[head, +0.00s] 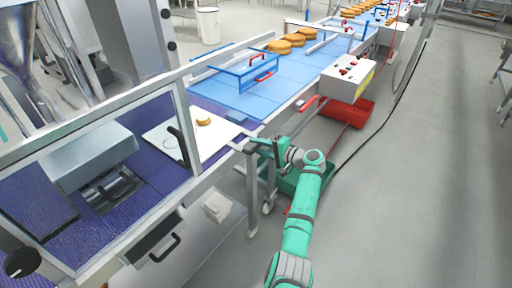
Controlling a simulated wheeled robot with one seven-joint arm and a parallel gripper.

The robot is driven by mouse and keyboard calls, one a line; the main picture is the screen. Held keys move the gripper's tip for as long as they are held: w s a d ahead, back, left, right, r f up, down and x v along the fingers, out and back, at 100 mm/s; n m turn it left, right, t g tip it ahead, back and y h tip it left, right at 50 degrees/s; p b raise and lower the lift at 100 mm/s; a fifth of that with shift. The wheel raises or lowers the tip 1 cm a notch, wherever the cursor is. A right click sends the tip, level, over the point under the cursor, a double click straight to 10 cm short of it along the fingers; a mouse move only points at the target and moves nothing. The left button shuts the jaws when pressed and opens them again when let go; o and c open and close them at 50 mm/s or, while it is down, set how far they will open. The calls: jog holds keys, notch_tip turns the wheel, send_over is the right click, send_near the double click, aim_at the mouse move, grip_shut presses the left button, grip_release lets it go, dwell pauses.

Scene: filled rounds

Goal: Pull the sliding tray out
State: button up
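A grey drawer-like tray front (152,240) with a black bar handle sits low under the conveyor frame at the lower left. It looks closed, and I cannot tell for sure that it is the sliding tray. My green arm reaches up from the bottom centre. My gripper (256,146) is at the near edge of the conveyor frame, to the right of and higher in the picture than that handle, and apart from it. Its fingers are small and dark against the frame, so whether they are open or shut does not show.
A blue conveyor (245,92) carries round golden cakes (280,46) toward the back. A white control box (346,78) and a red crate (350,112) stand right of it. A green crate (288,180) is partly hidden behind my arm. The grey floor (430,200) at right is clear.

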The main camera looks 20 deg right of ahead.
jog(key=shift+s+d, duration=0.15)
jog(key=shift+s, duration=0.05)
jog(key=v, duration=1)
jog(key=shift+s, duration=0.25)
jog(key=shift+d, duration=0.1)
